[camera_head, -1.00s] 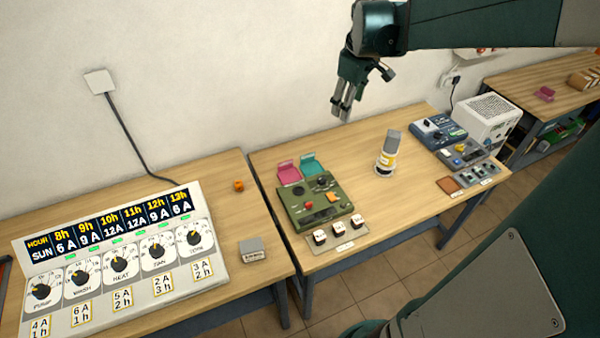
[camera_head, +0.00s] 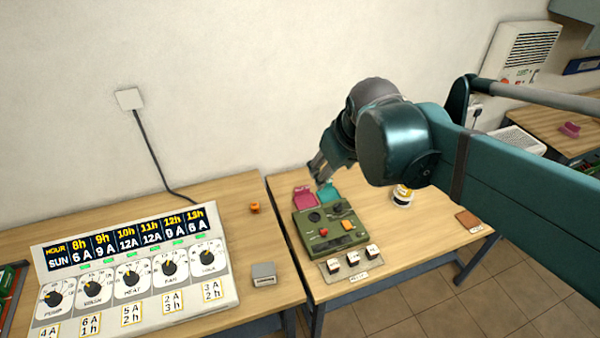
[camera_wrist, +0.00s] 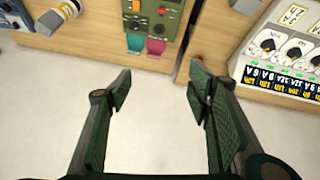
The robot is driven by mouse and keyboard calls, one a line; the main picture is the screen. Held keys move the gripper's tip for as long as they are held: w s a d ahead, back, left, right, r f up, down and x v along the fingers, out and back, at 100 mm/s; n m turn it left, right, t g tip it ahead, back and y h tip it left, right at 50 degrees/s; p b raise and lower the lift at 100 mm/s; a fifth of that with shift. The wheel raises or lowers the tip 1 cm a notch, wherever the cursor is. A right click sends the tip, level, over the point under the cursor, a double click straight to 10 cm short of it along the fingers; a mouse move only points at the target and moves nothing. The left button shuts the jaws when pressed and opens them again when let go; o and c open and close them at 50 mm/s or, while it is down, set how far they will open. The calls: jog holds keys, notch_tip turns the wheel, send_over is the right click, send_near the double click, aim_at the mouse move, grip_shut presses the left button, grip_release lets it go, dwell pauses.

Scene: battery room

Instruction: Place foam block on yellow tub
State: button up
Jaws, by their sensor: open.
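No plain foam block or yellow tub can be told for sure. A white tub with a yellow label (camera_head: 402,197) stands on the right table, mostly hidden behind my arm; in the wrist view a tub with a yellow band (camera_wrist: 67,8) shows at the upper left. A small orange piece (camera_head: 254,208) lies on the left table, and a grey block with a white label (camera_head: 263,275) sits near that table's front edge. My gripper (camera_head: 319,170) is above the back of the right table, close to the wall. In the wrist view its fingers (camera_wrist: 159,88) are open and empty.
A green control box (camera_head: 325,230) with pink (camera_head: 304,197) and teal (camera_head: 328,192) flaps stands below my gripper. A large dial panel (camera_head: 135,262) fills much of the left table (camera_head: 205,205). A brown pad (camera_head: 467,219) lies at the right. A narrow gap separates the tables.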

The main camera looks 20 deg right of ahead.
jog(key=s+a+f+m+t, duration=0.1)
jog(key=s+a+f, duration=0.2)
jog(key=s+a, duration=0.3)
jog(key=shift+s+a+m+t+y, duration=0.3)
jog(key=shift+s+a+m+y, duration=0.1)
jog(key=shift+s, duration=0.3)
